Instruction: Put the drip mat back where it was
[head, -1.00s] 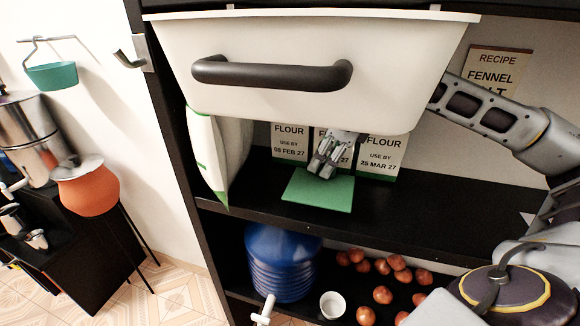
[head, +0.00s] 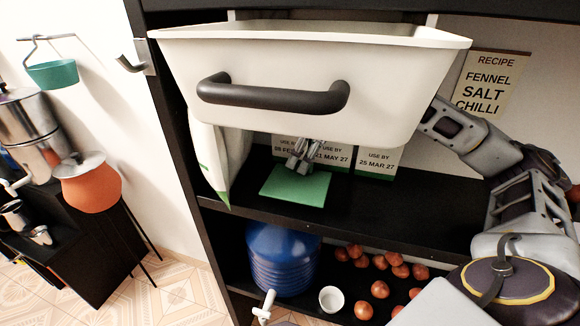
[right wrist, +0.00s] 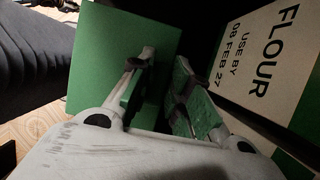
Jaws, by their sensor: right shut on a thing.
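The green square drip mat (head: 296,187) is at the middle shelf, below the white bin, in the head view. My right gripper (head: 299,163) is at the mat's back edge and shut on it. In the right wrist view the mat (right wrist: 112,55) shows behind and left of the fingers (right wrist: 165,72); the exact contact is hard to see. I cannot tell whether the mat touches the shelf. The left gripper is not in view.
The white bin (head: 390,100) with a dark handle hangs low over the mat. Flour packs (head: 375,162) stand behind it, and a white-green pack (head: 205,150) at left. The shelf (head: 420,195) is bare at right. A blue jug (head: 280,262) with a tap, onions and a cup (head: 331,299) are below.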

